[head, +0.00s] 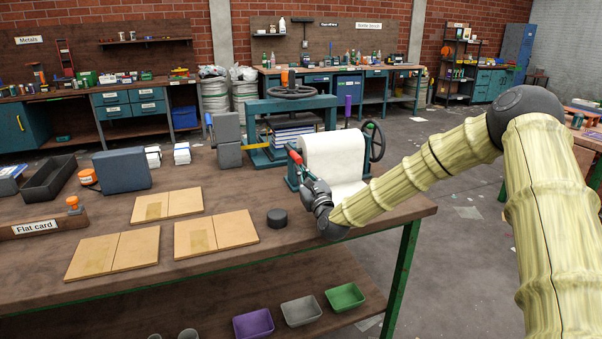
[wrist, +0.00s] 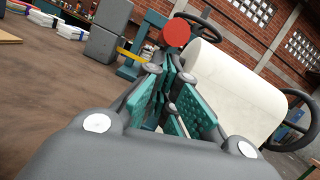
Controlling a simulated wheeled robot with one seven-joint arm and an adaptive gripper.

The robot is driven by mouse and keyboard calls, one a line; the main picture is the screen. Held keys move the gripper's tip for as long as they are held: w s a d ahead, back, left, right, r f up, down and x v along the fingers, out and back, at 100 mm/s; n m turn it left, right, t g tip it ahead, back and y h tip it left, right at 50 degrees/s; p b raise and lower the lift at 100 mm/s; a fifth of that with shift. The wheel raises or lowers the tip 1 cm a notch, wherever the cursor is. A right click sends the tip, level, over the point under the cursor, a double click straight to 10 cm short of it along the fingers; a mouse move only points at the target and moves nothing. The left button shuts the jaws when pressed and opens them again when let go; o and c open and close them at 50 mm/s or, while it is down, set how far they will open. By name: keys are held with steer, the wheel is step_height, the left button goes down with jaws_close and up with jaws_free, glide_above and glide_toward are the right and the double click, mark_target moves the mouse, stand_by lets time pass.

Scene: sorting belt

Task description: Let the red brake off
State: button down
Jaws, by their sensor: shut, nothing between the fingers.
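The red brake handle (head: 295,157) is on the left side of the teal stand that carries a white paper roll (head: 335,156). In the wrist view its round red end (wrist: 177,32) shows just beyond my fingertips. My gripper (head: 303,167) is shut and empty, just in front of the red handle. In the wrist view my gripper (wrist: 172,62) points at the red end; whether it touches it I cannot tell. The lower part of the brake is hidden behind my fingers. The white roll (wrist: 235,95) lies right of my fingers.
A dark handwheel (head: 375,141) is on the roll's right side. A teal press (head: 262,113) and a grey block (head: 228,140) stand behind. Flat card boards (head: 216,233) and a black puck (head: 277,217) lie on the bench. The bench's right edge is close to my arm.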

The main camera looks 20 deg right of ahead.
steer(key=shift+w+r, duration=0.15)
stand_by(0.3)
steer(key=shift+r+g+p, duration=0.3)
steer(key=shift+r+p, duration=0.1)
steer(key=shift+p, duration=0.25)
steer(key=shift+r, duration=0.1)
